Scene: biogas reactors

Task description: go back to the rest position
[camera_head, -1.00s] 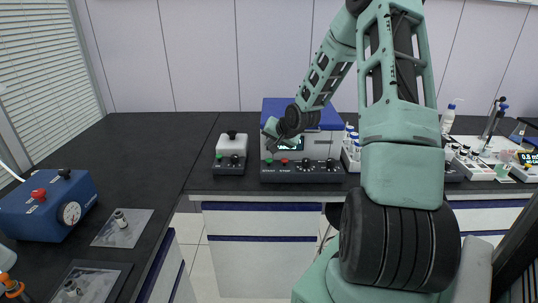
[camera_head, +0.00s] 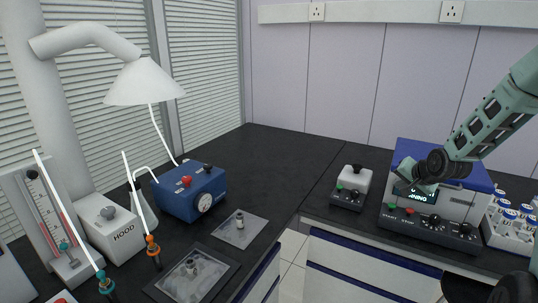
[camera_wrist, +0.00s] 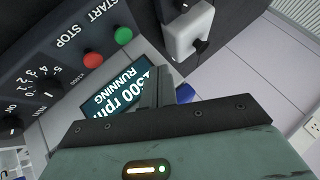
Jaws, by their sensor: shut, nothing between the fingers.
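My gripper (camera_head: 410,178) is at the right in the head view, in front of a blue-lidded machine (camera_head: 447,212) with a dark display. Its fingers are shut with nothing between them. A red button (camera_wrist: 92,61) and a green button (camera_wrist: 123,35) sit beside the display. The fingers overlap the display in view; I cannot tell whether they touch the front.
A small white-topped device (camera_head: 353,183) stands left of the machine. A rack of blue-capped vials (camera_head: 512,226) stands at its right. A blue gauge box (camera_head: 189,192), a HOOD box (camera_head: 112,236) and a fume hood (camera_head: 143,84) are at the left.

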